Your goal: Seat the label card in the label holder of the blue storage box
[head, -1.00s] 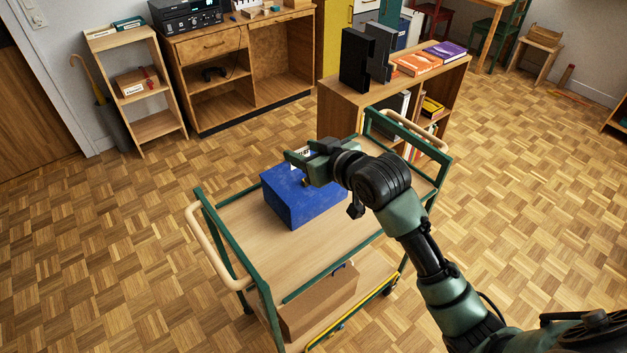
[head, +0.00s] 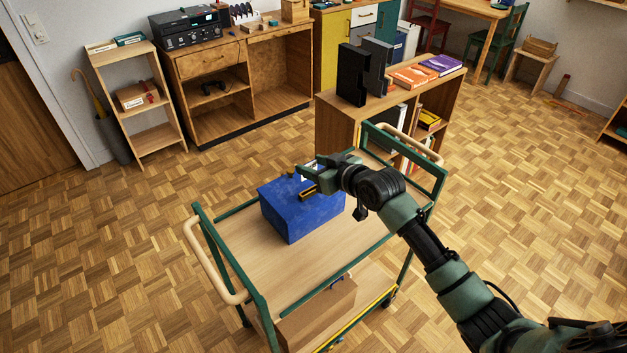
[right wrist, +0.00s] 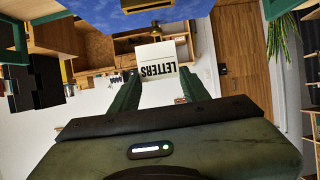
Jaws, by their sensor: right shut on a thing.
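The blue storage box (head: 292,212) sits on the upper deck of a trolley. My right gripper (head: 312,178) is over the box's far right part, shut on the white label card (head: 308,171). In the right wrist view the card (right wrist: 158,68) stands out between the two green fingertips, its word LETTERS upside down. The box's blue face (right wrist: 95,14) fills the top of that view. A brass-coloured strip (head: 308,191) shows beside the gripper. My left gripper is out of view.
The trolley (head: 262,262) has green rails and cream handles at both ends. A brown carton (head: 318,312) is on its lower deck. A low bookcase (head: 340,112) with black bookends and books stands close behind. Bare deck lies in front of the box.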

